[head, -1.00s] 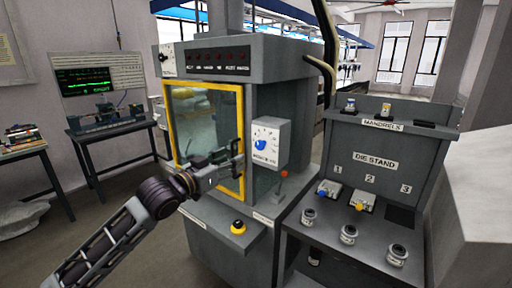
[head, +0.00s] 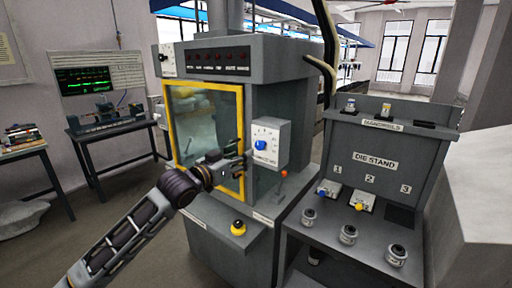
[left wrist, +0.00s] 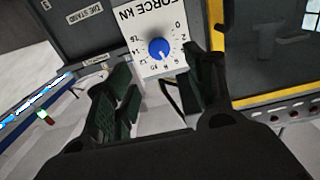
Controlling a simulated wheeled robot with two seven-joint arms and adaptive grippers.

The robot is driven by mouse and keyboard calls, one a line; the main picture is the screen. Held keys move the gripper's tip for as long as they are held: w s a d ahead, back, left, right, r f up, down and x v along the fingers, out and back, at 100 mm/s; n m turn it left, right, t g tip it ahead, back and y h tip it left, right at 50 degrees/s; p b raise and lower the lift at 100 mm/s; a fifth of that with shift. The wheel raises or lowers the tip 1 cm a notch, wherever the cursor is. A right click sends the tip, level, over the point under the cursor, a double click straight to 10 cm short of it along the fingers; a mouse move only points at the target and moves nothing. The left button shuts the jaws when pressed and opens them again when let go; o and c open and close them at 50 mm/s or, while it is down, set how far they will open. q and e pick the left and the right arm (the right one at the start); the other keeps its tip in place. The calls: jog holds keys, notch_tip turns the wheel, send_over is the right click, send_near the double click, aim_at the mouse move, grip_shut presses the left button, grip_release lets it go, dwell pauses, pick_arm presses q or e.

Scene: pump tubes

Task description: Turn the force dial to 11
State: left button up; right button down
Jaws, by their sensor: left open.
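The force dial is a round blue knob (head: 260,145) on a white scale panel (head: 270,133) on the machine's front right. In the left wrist view, the knob (left wrist: 160,49) shows upside down with numbers around it under "FORCE KN"; its exact setting is too small to read. My left gripper (head: 241,165) is just left of and below the panel, in front of the yellow-framed window. In the left wrist view, its dark green fingers (left wrist: 162,88) are spread apart and empty, with the knob beyond the gap, not touched. My right gripper is not in view.
The yellow-framed window (head: 242,105) is close behind my left gripper. A yellow button (head: 238,226) sits on a ledge below, and an orange-tipped lever (head: 284,173) is below the dial panel. The die stand (head: 376,162) with several dies stands at the right.

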aim_at(259, 145)
pick_arm(q)
jog(key=shift+p+x, duration=0.4)
jog(key=shift+x, duration=4.15)
jog(key=c, duration=1)
